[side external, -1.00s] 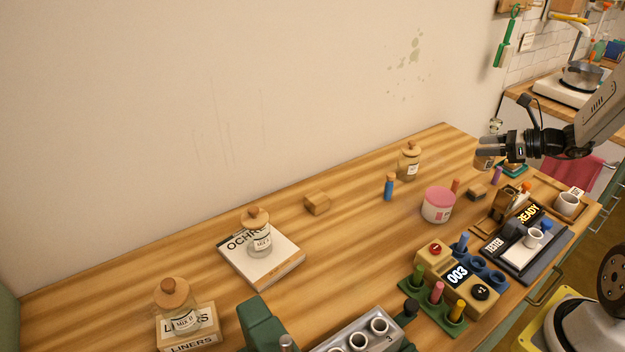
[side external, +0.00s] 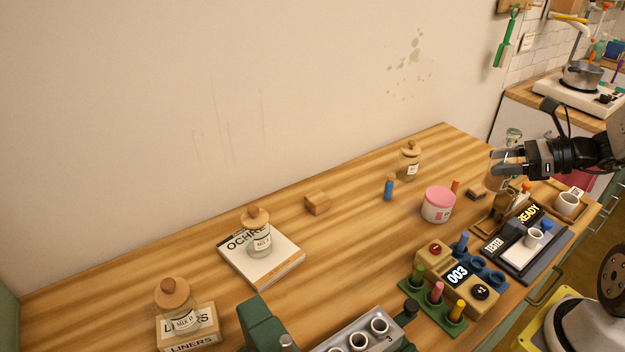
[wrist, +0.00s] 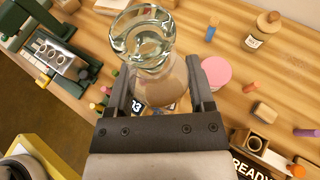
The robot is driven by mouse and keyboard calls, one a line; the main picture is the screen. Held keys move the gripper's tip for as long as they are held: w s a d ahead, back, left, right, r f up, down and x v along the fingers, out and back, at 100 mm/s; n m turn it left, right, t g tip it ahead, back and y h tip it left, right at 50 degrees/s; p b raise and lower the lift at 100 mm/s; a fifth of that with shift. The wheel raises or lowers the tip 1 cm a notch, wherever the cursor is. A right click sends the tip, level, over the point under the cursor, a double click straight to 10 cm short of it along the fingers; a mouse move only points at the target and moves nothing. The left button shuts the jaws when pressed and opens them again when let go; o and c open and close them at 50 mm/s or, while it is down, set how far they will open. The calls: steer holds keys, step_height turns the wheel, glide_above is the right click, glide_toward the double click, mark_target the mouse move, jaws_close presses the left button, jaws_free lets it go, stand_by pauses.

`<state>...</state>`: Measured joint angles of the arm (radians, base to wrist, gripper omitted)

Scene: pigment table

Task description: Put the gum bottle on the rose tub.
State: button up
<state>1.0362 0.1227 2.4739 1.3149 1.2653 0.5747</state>
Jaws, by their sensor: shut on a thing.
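My gripper (side external: 508,162) is shut on the gum bottle (side external: 497,182), a clear glass bottle with brownish contents. It is held in the air at the right side of the table, and the fingers hide part of it. In the wrist view the gum bottle (wrist: 146,40) stands between the two fingers of my gripper (wrist: 158,85). The rose tub (side external: 438,206), a pale tub with a pink lid, stands on the table to the left of and below my gripper in the side view. Its pink lid (wrist: 216,71) shows just right of the fingers in the wrist view, with nothing on it.
A corked jar (side external: 409,161) and a blue peg (side external: 389,187) stand behind the rose tub. A wooden block (side external: 477,193) and an orange peg (side external: 455,185) are close to it. A counter device (side external: 457,276) and the READY station (side external: 527,215) lie in front.

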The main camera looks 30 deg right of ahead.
steer(key=shift+w, duration=0.15)
steer(key=w+d+f, duration=0.4)
steer(key=w+f, duration=0.5)
steer(key=w, duration=0.3)
steer(key=shift+w+d+f, duration=0.2)
steer(key=shift+d, duration=0.15)
steer(key=shift+w, duration=0.1)
steer(key=shift+w+f, duration=0.1)
steer(key=shift+f, duration=0.15)
steer(key=shift+d+f, duration=0.1)
steer(key=shift+f, duration=1.45)
steer(key=shift+f, duration=0.15)
